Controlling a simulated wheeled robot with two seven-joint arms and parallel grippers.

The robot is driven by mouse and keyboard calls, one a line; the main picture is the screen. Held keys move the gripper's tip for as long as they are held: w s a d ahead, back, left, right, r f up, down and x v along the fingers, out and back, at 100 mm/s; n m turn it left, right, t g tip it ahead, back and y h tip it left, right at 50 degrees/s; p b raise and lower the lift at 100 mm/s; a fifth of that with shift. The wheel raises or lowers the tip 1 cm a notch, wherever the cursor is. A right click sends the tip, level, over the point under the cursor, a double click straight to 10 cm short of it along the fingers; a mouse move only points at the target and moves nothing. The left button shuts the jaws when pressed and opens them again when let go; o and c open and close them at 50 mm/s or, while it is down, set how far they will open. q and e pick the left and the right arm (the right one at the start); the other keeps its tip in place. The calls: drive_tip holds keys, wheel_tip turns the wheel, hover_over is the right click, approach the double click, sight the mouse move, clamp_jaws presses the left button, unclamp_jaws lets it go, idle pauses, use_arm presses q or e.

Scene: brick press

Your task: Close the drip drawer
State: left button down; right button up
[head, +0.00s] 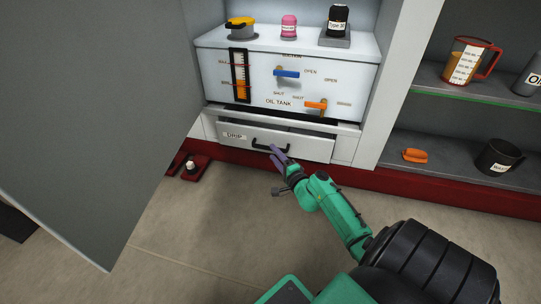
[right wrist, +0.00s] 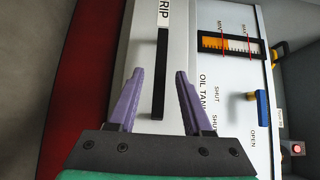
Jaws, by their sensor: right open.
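The drip drawer (head: 310,149) is a light grey drawer with a "DRIP" label, low under the oil tank. Its front stands out from the cabinet, and a dark gap shows above it. Its black bar handle (head: 258,146) runs across the front. My right gripper (head: 274,150) is open at the right part of the handle. In the right wrist view, the handle (right wrist: 161,75) lies in line with the space between the purple fingers (right wrist: 159,72); whether they touch the drawer front (right wrist: 140,60) I cannot tell. My left gripper is not in view.
The white oil tank (head: 345,82) with gauge and levers sits above the drawer. A large grey panel (head: 80,100) fills the left. A red plinth (head: 450,195) runs along the floor.

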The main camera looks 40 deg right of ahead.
drive_tip(key=w, duration=0.2)
drive_tip(key=shift+w+d, duration=0.25)
drive_tip(key=shift+w, duration=0.1)
clamp_jaws()
idle(1.1)
